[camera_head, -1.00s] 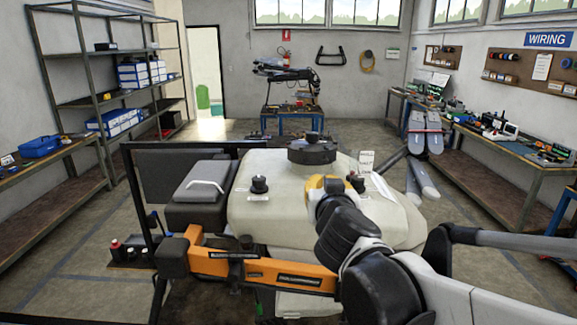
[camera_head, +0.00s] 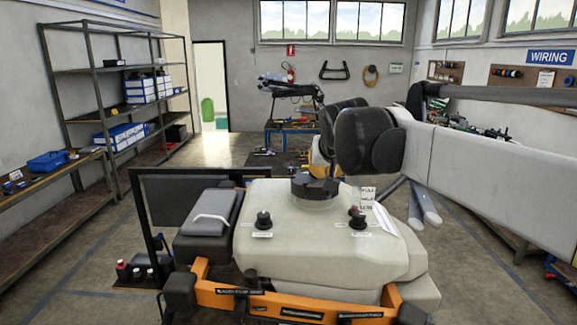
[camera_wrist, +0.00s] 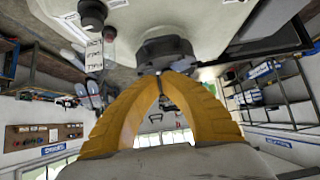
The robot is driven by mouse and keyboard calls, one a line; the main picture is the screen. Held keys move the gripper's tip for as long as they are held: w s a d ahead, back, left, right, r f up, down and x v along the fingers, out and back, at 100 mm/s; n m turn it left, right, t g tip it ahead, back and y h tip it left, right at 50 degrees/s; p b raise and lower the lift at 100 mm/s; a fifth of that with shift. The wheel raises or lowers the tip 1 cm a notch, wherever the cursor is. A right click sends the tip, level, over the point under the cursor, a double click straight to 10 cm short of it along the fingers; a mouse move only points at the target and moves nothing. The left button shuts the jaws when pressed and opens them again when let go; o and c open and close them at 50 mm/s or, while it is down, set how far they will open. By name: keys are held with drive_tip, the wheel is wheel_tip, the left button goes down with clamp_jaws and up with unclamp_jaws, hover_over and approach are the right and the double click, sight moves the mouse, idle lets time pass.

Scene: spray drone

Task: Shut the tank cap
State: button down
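The cream tank (camera_head: 310,245) of the spray drone fills the lower middle of the head view. Its large black cap (camera_head: 314,188) is on the top at the far side, and also shows in the wrist view (camera_wrist: 165,50). My yellow gripper (camera_head: 319,160) is over the far side of the cap, partly hidden by my dark wrist. In the wrist view the curved fingers (camera_wrist: 160,78) come together at the tips, right at the cap's edge. I cannot tell whether they touch the cap or how tightly it sits.
Two small black fittings (camera_head: 264,220) (camera_head: 358,220) stand on the tank top. A white tag (camera_head: 367,194) is near the right one. A dark grey box (camera_head: 208,222) and a black frame (camera_head: 140,210) are at the left. An orange bar (camera_head: 290,303) crosses the front.

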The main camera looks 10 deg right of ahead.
sight(323, 198)
drive_tip(key=f, duration=0.1)
drive_tip(key=w+f, duration=0.1)
drive_tip(key=f, duration=0.1)
drive_tip(key=w+f, duration=0.1)
drive_tip(key=f, duration=0.1)
drive_tip(key=shift+w+d, duration=0.25)
drive_tip(key=shift+f, duration=0.5)
drive_tip(key=shift+s+f+b, duration=0.15)
drive_tip(key=shift+f+b, duration=0.25)
drive_tip(key=shift+f, duration=0.3)
drive_tip(key=shift+s+f+b, duration=0.15)
drive_tip(key=shift+f+b, duration=0.2)
drive_tip(key=shift+f, duration=0.3)
drive_tip(key=shift+r, duration=0.1)
